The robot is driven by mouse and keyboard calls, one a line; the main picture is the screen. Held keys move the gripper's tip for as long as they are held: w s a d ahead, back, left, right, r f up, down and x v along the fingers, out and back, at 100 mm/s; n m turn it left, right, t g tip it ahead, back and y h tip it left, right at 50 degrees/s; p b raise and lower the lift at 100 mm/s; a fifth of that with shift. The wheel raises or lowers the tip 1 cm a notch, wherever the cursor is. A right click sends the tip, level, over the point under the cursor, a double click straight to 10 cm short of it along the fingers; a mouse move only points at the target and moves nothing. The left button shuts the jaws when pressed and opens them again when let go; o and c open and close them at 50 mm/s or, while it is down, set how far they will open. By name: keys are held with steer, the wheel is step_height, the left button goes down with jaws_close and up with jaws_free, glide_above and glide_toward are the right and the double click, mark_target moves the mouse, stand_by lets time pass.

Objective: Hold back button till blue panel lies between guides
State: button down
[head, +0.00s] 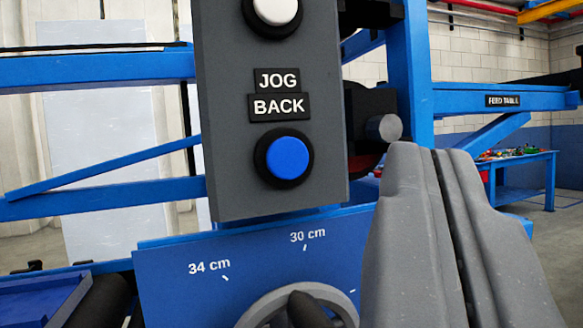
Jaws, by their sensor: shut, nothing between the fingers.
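A grey control box (225,130) hangs in the middle of the view. Its label reads "JOG BACK" (279,94). Below the label is a round blue button (287,158) in a black ring. My gripper (434,152) is shut and empty at the lower right. In the picture its tips are right of the blue button and apart from it. A blue flat piece with a raised edge (40,302) shows at the lower left beside dark rollers; I cannot tell if it is the blue panel. I cannot make out the guides.
A white button (277,9) is at the top of the box. Below the box is a blue plate (170,262) marked 34 cm and 30 cm, with a round grey dial (262,302). Blue frame beams (100,70) stand behind. A blue table (545,170) is far right.

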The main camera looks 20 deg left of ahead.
mark_target(287, 158)
steer(key=w+a, duration=0.1)
steer(key=w, duration=0.1)
steer(key=w+a+p, duration=0.1)
steer(key=w+a, duration=0.1)
steer(key=w, duration=0.1)
steer(key=w+a+p, duration=0.1)
steer(key=w+a, duration=0.1)
steer(key=shift+w+a, duration=0.1)
steer(key=shift+w, duration=0.05)
stand_by(0.4)
stand_by(2.0)
steer(key=shift+w+a+r, duration=0.1)
steer(key=shift+w+a, duration=0.15)
